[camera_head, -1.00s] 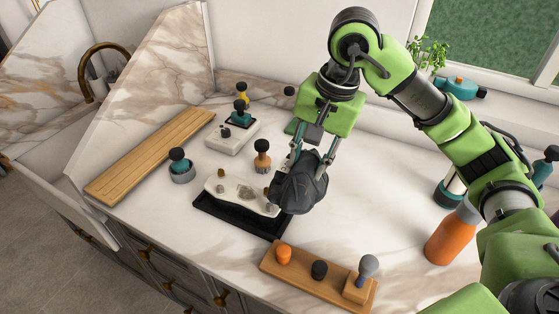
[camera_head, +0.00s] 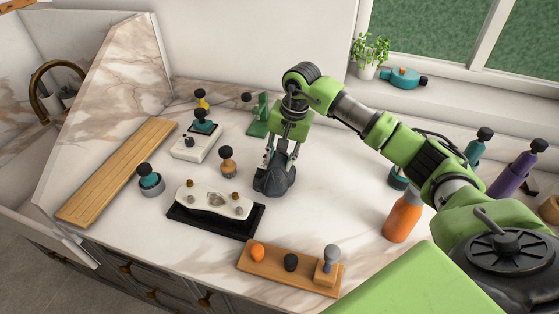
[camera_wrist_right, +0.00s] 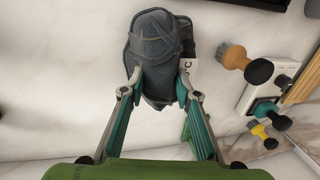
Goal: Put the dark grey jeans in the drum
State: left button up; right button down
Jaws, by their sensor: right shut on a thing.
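The dark grey jeans (camera_head: 274,182) are a small bunched bundle in the head view, over the middle of the marble counter. My right gripper (camera_head: 281,161) is shut on them from above. In the right wrist view the jeans (camera_wrist_right: 152,35) show stitched seams and a white tag, pinched between the two fingertips (camera_wrist_right: 160,84). I cannot tell whether the bundle's underside touches the counter. No drum can be made out in either view. My left gripper is not in view.
A black tray with a white stone-like slab (camera_head: 215,200) lies front left of the jeans. A wooden board with several knobs (camera_head: 280,269) lies in front. An orange bottle (camera_head: 403,217) stands to the right. A wooden-handled brush (camera_head: 227,161) stands close left.

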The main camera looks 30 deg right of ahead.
jog(key=shift+a+f+p, duration=0.1)
jog(key=shift+f+p, duration=0.4)
jog(key=shift+f, duration=0.4)
jog(key=shift+f, duration=0.1)
jog(key=shift+f+b, duration=0.1)
jog(key=shift+b, duration=0.25)
jog(key=c, duration=1.6)
grip_release()
jog(key=shift+s, duration=0.15)
jog(key=shift+o, duration=0.2)
